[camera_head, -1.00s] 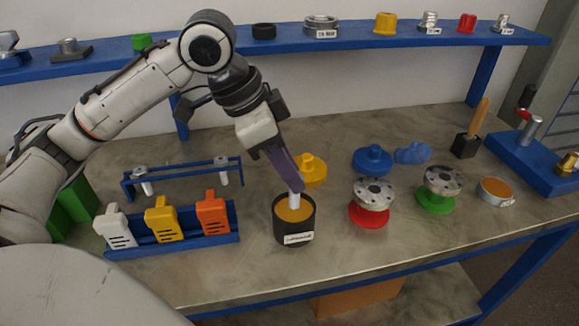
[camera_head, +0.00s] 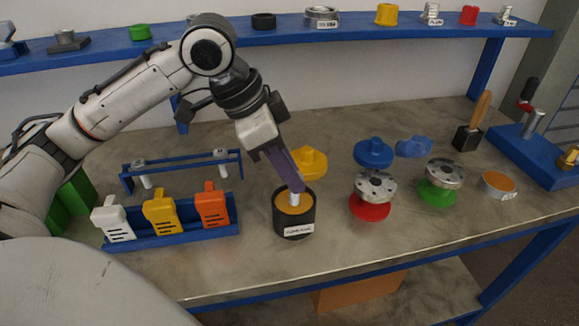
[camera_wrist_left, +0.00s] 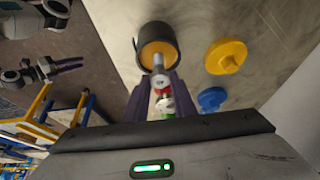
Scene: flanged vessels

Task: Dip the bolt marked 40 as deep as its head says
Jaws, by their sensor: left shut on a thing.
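My left gripper (camera_head: 294,188) is shut on a light grey bolt (camera_head: 294,198), right above a black pot (camera_head: 281,219) of amber liquid. The bolt points down and its lower end is inside the pot's mouth, in the liquid as far as I can tell. In the left wrist view the bolt (camera_wrist_left: 157,65) lies between the purple fingers, with the pot (camera_wrist_left: 142,37) beyond. The mark on its head is too small to read. Two more bolts (camera_head: 141,170) (camera_head: 220,158) hang in a blue rack (camera_head: 180,167). My right gripper (camera_wrist_left: 70,65) shows small in the wrist view.
A blue holder with white, yellow and orange tags (camera_head: 160,215) stands left of the pot. A yellow flanged part (camera_head: 308,162) is close behind it. Red (camera_head: 370,208) and green (camera_head: 436,193) flanged vessels and a shallow amber dish (camera_head: 498,185) stand to the right.

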